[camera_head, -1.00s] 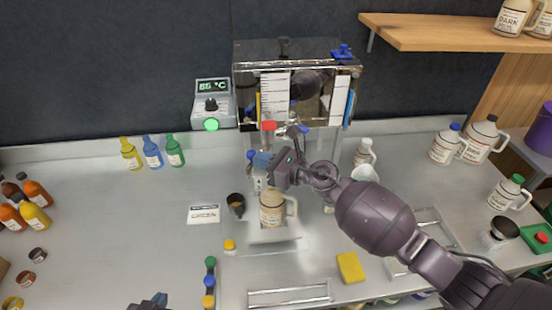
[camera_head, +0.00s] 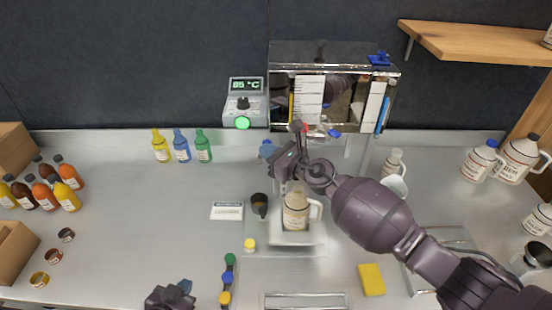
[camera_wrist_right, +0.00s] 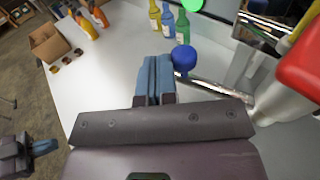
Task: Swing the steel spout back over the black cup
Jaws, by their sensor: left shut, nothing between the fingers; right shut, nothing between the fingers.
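The steel spout (camera_wrist_right: 215,88) shows in the right wrist view as a thin bar, with a round blue knob (camera_wrist_right: 184,58) by its left end. In the head view my right arm mostly hides it. The black cup (camera_head: 260,205) stands on the bench, left of a labelled jug (camera_head: 296,212). My right gripper (camera_head: 268,152) is shut and empty, left of the jug and above the bench. In the wrist view its blue fingers (camera_wrist_right: 155,78) are just left of the knob; I cannot tell whether they touch. My left gripper (camera_head: 172,295) is shut and empty at the bottom edge.
The glass-fronted evaporator (camera_head: 335,65) stands behind, with a display box (camera_head: 245,105) on its left. A red-capped part (camera_wrist_right: 300,65) is close right of the fingers. Several small bottles (camera_head: 182,147) stand at the back left.

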